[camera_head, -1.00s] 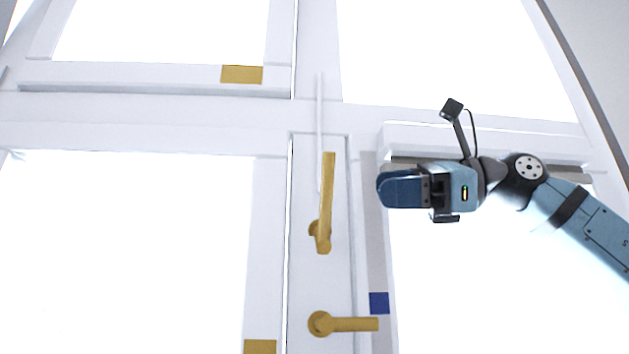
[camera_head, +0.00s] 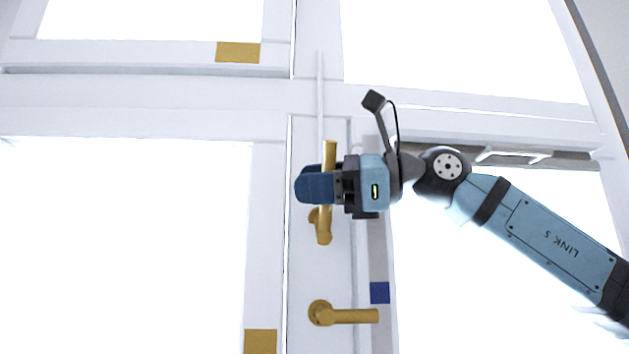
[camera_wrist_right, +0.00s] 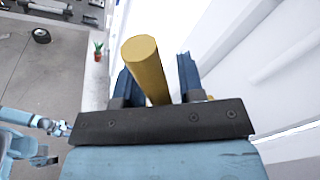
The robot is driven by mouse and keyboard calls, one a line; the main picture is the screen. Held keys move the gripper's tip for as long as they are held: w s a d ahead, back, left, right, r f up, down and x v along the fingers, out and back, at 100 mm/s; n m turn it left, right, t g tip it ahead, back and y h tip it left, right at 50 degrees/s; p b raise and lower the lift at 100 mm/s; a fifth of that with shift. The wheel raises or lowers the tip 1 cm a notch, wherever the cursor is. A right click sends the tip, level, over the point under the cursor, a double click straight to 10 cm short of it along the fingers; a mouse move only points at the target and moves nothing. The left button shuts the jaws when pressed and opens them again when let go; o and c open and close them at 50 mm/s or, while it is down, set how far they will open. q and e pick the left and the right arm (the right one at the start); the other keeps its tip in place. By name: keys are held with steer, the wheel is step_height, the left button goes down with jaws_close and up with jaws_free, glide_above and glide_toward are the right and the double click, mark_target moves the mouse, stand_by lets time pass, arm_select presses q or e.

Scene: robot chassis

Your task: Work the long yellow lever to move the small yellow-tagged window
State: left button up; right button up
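The long yellow lever (camera_head: 325,226) stands nearly upright on the white frame, beside a thin white rod. My right gripper (camera_head: 316,185) is at its upper part, coming from the right, and hides some of it. In the right wrist view the lever (camera_wrist_right: 147,68) passes between the two dark blue fingers (camera_wrist_right: 158,82), with gaps on both sides, so the gripper is open around it. The small upper-left window carries a yellow tag (camera_head: 238,52) on its bottom rail and looks closed. My left gripper does not show in the head view.
A shorter yellow handle (camera_head: 343,315) lies horizontal below the lever. A blue tag (camera_head: 380,292) is to its right. Another yellow tag (camera_head: 261,341) marks the large lower-left pane.

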jaws_close()
steer(key=f+n+y+b, duration=0.1)
steer(key=f+n+b, duration=0.1)
steer(key=n+b, duration=0.1)
steer(key=w+f+n+g+b, duration=0.1)
steer(key=f+n+b, duration=0.2)
steer(key=n, duration=0.2)
steer(key=f+n+y+b, duration=0.1)
steer(key=f+n+b, duration=0.2)
steer(key=shift+w+f+n+g+y, duration=0.25)
steer(key=shift+n+g+y, duration=0.05)
steer(key=shift+n, duration=0.1)
steer(key=shift+b, duration=0.3)
steer(key=shift+o, duration=1.2)
jaws_free()
steer(key=shift+w, duration=0.1)
